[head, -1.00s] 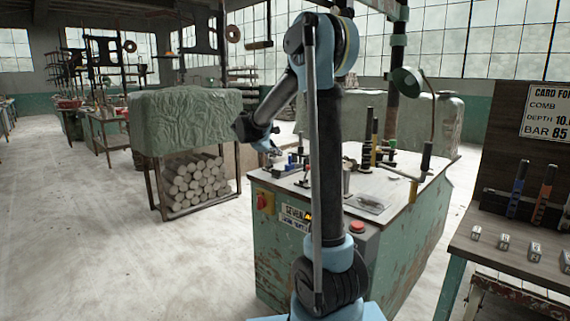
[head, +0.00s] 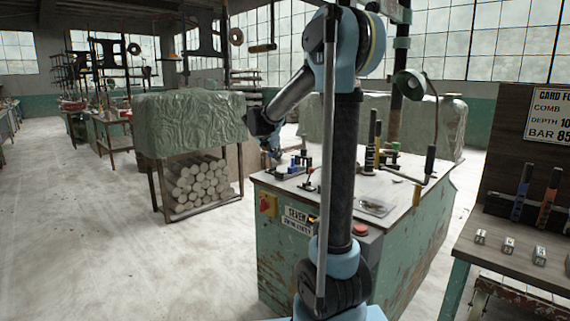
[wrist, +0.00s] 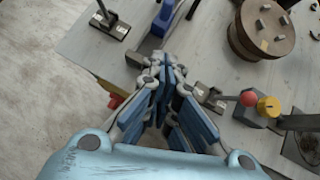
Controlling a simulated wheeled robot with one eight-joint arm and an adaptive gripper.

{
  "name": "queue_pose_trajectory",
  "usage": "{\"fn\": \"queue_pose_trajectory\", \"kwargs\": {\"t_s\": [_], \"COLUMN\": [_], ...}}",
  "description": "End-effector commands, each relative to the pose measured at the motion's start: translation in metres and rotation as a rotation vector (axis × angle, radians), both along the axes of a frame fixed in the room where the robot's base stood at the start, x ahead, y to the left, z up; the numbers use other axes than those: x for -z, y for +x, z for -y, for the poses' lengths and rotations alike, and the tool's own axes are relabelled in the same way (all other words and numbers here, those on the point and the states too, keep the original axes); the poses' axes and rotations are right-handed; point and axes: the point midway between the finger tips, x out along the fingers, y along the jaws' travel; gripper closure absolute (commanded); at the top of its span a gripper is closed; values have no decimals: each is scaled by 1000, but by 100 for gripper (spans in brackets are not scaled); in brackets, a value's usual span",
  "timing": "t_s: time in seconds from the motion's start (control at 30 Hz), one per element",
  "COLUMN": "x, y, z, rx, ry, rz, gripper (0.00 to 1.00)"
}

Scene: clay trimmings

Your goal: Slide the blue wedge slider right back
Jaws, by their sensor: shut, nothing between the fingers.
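The blue wedge slider, as I take it, is the small blue block (head: 294,165) near the left edge of the machine's worktop in the head view. In the wrist view a blue block (wrist: 163,17) stands on a grey track at the top, beyond my fingertips. My gripper (wrist: 165,68) is shut and empty, just short of that block in the picture; I cannot tell whether they touch. In the head view my gripper (head: 276,158) is small, at the worktop's left edge beside the blue block.
The green machine bench (head: 282,252) carries levers and a red button (head: 360,230). In the wrist view a red-knobbed lever (wrist: 249,98), a yellow knob (wrist: 268,106) and a round brown disc (wrist: 262,28) lie to the right. The floor left of the bench is open.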

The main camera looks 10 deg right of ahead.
Motion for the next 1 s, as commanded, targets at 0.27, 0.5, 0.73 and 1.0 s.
{"fn": "queue_pose_trajectory", "kwargs": {"t_s": [0.27,0.5,0.73,1.0], "x": [25,52,69,69], "y": [21,43,65,87], "z": [15,30,46,60], "rx": [4,4,4,3], "ry": [1,1,1,1], "rz": [0,0,2,1], "gripper": [100,100,100,100]}}
